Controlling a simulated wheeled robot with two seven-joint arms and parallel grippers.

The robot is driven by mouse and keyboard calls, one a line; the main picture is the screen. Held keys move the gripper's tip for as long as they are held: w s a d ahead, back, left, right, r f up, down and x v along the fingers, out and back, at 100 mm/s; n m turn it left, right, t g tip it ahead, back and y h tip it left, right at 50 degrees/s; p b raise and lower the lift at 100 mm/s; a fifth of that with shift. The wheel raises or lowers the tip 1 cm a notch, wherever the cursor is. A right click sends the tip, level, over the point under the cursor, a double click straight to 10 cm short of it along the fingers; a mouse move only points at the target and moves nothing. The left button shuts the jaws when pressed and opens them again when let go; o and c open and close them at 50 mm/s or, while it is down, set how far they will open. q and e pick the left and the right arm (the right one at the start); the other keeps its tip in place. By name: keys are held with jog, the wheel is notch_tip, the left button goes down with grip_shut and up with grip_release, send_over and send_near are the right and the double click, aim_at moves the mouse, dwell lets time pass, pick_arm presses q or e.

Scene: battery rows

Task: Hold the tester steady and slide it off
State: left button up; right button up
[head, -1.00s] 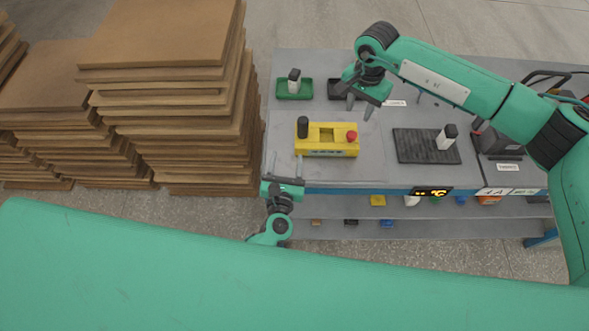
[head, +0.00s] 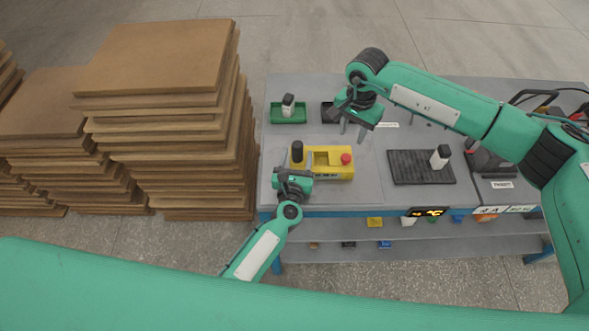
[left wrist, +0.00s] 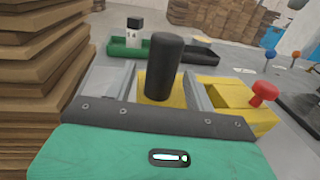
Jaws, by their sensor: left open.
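The yellow tester (head: 330,162) sits on the grey table, with a red button (head: 346,159) at its right end. A black cylinder (head: 297,150) stands upright at its left end. My left gripper (head: 293,172) is open at the tester's near left side. In the left wrist view its fingers lie left and right of the black cylinder (left wrist: 164,68), with gaps visible; I cannot tell whether they touch the tester. My right gripper (head: 352,128) hangs above and behind the tester's right part, its fingers apart and empty.
A green tray (head: 290,120) holds a white, black-topped battery (head: 288,101). A dark tray (head: 328,113) is beside it. A ribbed black mat (head: 410,168) at right bears another white battery (head: 440,156). Stacked brown boards (head: 165,60) rise close to the table's left edge.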

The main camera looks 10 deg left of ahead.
pick_arm(q)
jog(key=shift+w, duration=0.65)
grip_shut()
dwell(0.6)
